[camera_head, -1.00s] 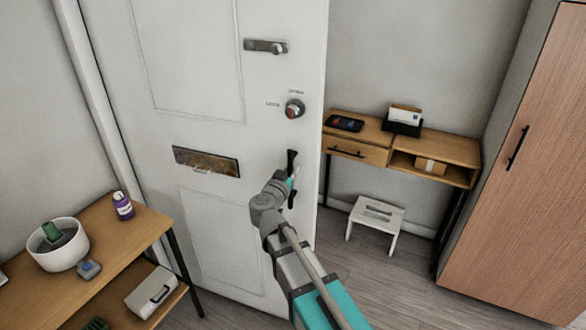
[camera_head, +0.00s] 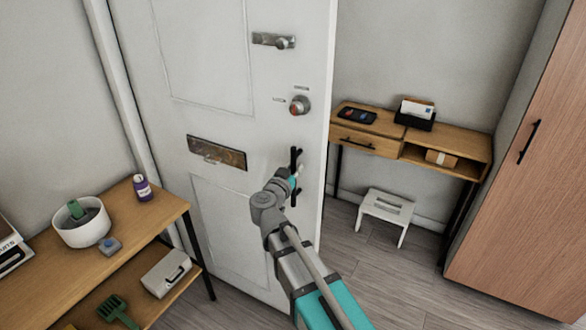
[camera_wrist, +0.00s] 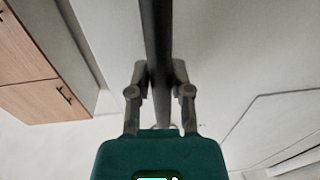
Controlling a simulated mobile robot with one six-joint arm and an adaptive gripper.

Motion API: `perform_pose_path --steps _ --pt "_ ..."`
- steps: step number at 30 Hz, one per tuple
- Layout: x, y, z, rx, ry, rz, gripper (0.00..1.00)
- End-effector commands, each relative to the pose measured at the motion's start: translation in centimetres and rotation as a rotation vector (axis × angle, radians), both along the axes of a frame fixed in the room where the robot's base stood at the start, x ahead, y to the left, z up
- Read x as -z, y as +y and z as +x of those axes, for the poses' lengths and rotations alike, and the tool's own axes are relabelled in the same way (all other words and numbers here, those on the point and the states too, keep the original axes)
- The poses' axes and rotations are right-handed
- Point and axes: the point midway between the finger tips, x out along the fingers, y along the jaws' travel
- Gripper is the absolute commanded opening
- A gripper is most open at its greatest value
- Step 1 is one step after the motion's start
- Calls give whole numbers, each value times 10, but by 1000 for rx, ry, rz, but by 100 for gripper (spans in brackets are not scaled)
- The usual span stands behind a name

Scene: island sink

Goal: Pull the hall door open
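The hall door (camera_head: 215,95) is white, with a lock knob (camera_head: 300,105), a latch (camera_head: 273,41) and a mail slot (camera_head: 217,153). Its right free edge stands clear of the wall behind, so it appears ajar. Its dark upright pull handle (camera_head: 296,157) is near that edge. My gripper (camera_head: 294,181) is at the handle, covering its middle. In the wrist view, the dark handle bar (camera_wrist: 157,30) runs between the two fingers of my gripper (camera_wrist: 160,72), which appear closed against both its sides.
A wooden table (camera_head: 165,215) on the left carries a white pot (camera_head: 82,232) and a purple bottle (camera_head: 142,188). Right of the door are a desk (camera_head: 465,150), a white step stool (camera_head: 385,208) and a tall wooden cupboard (camera_head: 535,200). Bare floor (camera_head: 405,280) lies between door and cupboard.

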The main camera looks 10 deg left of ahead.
Motion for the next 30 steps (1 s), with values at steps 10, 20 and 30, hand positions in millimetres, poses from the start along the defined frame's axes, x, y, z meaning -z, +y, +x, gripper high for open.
perform_pose_path --steps 10,20,30 --pt "0 1 0 -2 0 0 60" --pt "0 2 -5 -4 0 0 60" --pt "0 10 -42 -6 0 0 60"
